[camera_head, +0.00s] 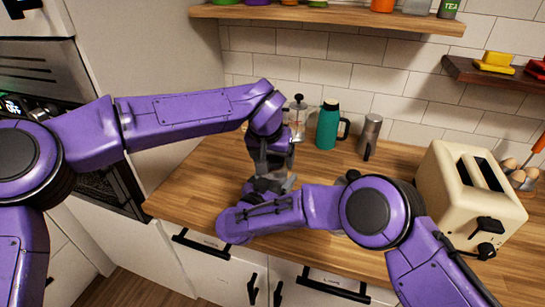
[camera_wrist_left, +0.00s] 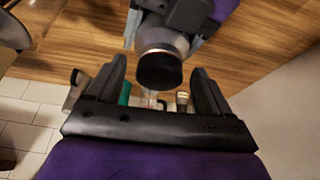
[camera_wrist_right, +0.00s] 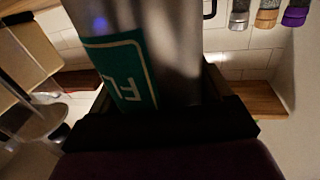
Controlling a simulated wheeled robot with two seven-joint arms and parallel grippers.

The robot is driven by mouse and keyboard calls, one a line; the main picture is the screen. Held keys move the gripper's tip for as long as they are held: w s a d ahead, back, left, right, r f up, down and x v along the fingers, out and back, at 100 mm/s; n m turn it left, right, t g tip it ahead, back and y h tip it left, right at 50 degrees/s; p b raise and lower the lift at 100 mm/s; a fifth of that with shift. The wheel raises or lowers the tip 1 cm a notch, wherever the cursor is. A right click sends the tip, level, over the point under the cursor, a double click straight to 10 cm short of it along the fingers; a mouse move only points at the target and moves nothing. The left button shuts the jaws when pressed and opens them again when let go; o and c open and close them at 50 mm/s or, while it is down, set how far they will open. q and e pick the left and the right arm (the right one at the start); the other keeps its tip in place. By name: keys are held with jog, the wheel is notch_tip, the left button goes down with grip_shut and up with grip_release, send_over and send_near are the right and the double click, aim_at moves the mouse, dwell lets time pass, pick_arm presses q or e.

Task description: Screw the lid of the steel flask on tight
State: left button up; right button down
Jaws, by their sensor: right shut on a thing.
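The steel flask (camera_wrist_right: 185,45), with a green label (camera_wrist_right: 122,68), fills the middle of the right wrist view. My right gripper (camera_wrist_right: 158,88) is shut on its body. In the left wrist view the black lid (camera_wrist_left: 160,72) sits at the end of the flask's steel body (camera_wrist_left: 160,38); I cannot tell how tight it is. My left gripper (camera_wrist_left: 158,66) is open, its fingers on either side of the lid with visible gaps. In the head view my left gripper (camera_head: 270,183) is low over the counter, and my arms hide most of the flask and the right gripper.
On the wooden counter (camera_head: 200,190) stand a French press (camera_head: 298,122), a teal jug (camera_head: 328,126), a steel cup-like container (camera_head: 370,134) and a cream toaster (camera_head: 455,190). An egg holder (camera_head: 520,178) is at the right. A shelf (camera_head: 330,17) runs above. The counter's left part is clear.

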pick_arm(q)
jog(key=shift+r, duration=0.1)
jog(key=shift+r, duration=2.15)
jog(key=shift+c, duration=0.4)
